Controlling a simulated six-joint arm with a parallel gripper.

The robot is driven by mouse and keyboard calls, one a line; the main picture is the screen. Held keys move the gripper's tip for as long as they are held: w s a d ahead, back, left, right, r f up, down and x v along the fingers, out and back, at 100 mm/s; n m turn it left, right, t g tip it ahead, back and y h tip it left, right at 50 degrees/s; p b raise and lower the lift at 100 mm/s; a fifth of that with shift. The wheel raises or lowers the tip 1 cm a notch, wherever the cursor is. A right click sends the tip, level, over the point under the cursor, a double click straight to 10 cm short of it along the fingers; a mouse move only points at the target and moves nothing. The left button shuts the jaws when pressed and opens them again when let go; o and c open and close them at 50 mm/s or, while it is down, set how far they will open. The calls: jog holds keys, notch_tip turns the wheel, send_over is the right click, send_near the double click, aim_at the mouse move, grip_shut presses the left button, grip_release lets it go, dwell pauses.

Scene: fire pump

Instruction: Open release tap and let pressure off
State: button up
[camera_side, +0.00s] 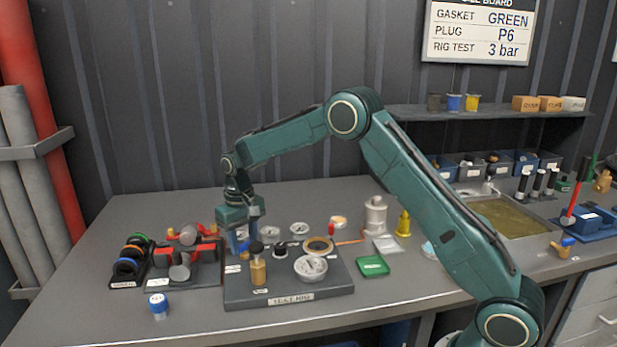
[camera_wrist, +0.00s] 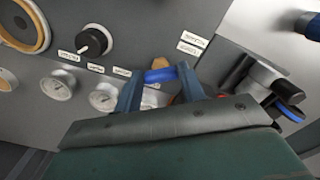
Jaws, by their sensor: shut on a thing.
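The test rig (camera_side: 333,288) is a dark grey board on the bench with gauges, knobs and labels. My gripper (camera_side: 242,238) reaches down over its back left corner. In the wrist view my gripper (camera_wrist: 160,84) has its two dark blue fingers on either side of a blue tap handle (camera_wrist: 160,75) and is shut on it. The handle lies across between the fingertips. A small brown part shows just behind it; the tap's body is mostly hidden by the fingers. Two white dial gauges, one (camera_wrist: 57,85) clear and one (camera_wrist: 103,98) partly covered, are beside the fingers.
A black knob (camera_wrist: 94,41) stands close by on the rig. A brass cylinder with a black knob (camera_side: 258,270) rises at the rig's front left. A black stand with red clamps (camera_side: 182,255) is left of my gripper. A blue-capped pot (camera_side: 158,305) stands at the front.

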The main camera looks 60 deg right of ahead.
aim_at(245, 244)
jog(key=n, duration=0.5)
jog(key=shift+d+n, duration=0.15)
jog(key=shift+n, duration=0.15)
jog(key=n, duration=0.5)
jog(key=shift+w+r+n, duration=0.1)
jog(key=shift+n, duration=0.2)
jog(key=o, duration=1)
notch_tip(245, 244, up, 14)
jog(key=shift+f, duration=0.1)
dwell(0.5)
